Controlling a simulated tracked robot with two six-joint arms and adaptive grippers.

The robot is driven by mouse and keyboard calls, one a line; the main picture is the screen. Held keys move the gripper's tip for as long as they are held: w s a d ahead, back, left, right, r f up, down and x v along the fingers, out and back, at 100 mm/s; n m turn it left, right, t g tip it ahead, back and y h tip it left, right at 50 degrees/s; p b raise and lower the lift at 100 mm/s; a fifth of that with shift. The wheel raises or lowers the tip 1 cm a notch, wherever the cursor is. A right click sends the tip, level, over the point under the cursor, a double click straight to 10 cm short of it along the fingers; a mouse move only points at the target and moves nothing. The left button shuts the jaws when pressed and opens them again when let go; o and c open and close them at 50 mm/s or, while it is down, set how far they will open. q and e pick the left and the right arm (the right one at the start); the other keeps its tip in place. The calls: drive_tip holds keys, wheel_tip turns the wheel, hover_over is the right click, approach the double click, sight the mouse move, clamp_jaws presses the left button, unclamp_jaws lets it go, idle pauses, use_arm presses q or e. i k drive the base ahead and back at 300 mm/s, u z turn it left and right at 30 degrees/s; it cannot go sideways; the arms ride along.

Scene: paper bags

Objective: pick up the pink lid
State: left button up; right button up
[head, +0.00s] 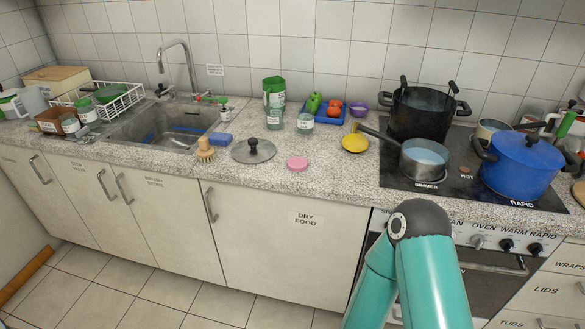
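The pink lid (297,163) is a small round disc lying flat on the speckled counter, near its front edge. It lies to the right of a grey metal pot lid (253,151) with a black knob, with a gap between them. Nothing touches or covers the pink lid. A teal arm of mine rises from the bottom, in front of the oven, with its dark grey joint below the hob. Neither of my grippers shows in the head view.
Behind the lid stand jars (305,123) and a blue tray (323,112) of vegetables. A yellow bowl (355,143) and a saucepan (424,158) are to the right. A wooden brush (205,149) is left. The counter just around the pink lid is clear.

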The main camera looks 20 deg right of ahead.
sight(296, 163)
drive_tip(key=z, duration=0.1)
drive_tip(key=i, duration=0.9)
drive_tip(key=u, duration=0.05)
